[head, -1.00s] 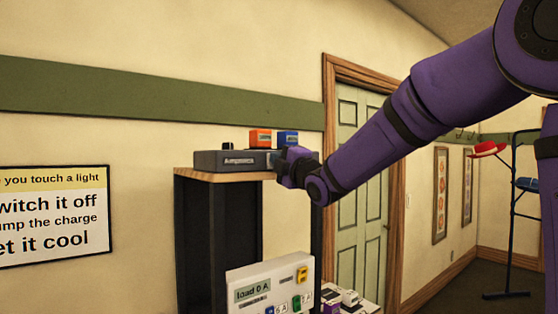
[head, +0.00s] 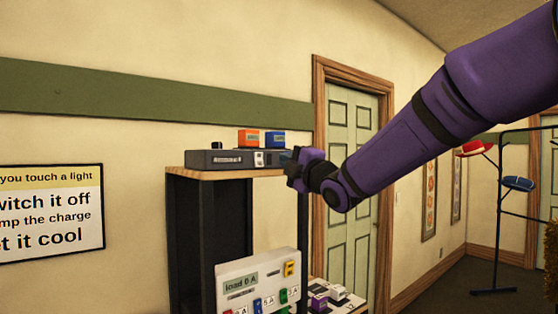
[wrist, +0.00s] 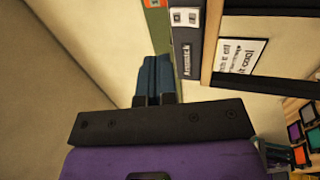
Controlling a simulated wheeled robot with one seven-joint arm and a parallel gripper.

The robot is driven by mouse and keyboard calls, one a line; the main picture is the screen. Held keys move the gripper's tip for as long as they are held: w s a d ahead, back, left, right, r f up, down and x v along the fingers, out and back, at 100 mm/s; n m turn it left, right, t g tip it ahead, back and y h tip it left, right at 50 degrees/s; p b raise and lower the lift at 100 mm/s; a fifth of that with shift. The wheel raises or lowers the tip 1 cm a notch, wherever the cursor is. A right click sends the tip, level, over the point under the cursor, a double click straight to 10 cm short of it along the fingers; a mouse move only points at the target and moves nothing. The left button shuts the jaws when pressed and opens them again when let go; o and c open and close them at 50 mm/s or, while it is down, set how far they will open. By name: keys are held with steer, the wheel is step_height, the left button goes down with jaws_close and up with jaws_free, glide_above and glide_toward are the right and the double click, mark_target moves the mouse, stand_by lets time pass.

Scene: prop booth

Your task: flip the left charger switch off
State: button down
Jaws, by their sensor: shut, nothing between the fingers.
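The charger is a long dark grey box (head: 222,161) on top of a wooden-topped shelf unit, with a label on its front. A small white switch plate (head: 258,158) shows right of the label; its lever position is too small to tell. The plate also shows near the top of the wrist view (wrist: 185,17). A second switch cannot be made out; my gripper covers the box's right end in the head view. My gripper (head: 293,170) is shut and empty, in front of that right end. Its fingers (wrist: 156,78) are beside the box in the wrist view, apparently apart from the switch plate.
An orange block (head: 248,138) and a blue block (head: 275,139) sit on the charger. Below stands a white load panel (head: 258,280) with coloured switches. A wall sign (head: 50,212) hangs left; a hat stand (head: 498,220) is at right.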

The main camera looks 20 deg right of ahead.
steer(key=shift+s+d+f, duration=0.1)
steer(key=shift+s+d, duration=0.15)
steer(key=shift+s, duration=0.45)
steer(key=shift+s+d+r, duration=0.1)
steer(key=shift+s+d, duration=0.1)
steer(key=shift+s, duration=0.5)
steer(key=shift+s+d+f, duration=0.1)
steer(key=shift+s+d, duration=0.15)
steer(key=shift+s, duration=0.45)
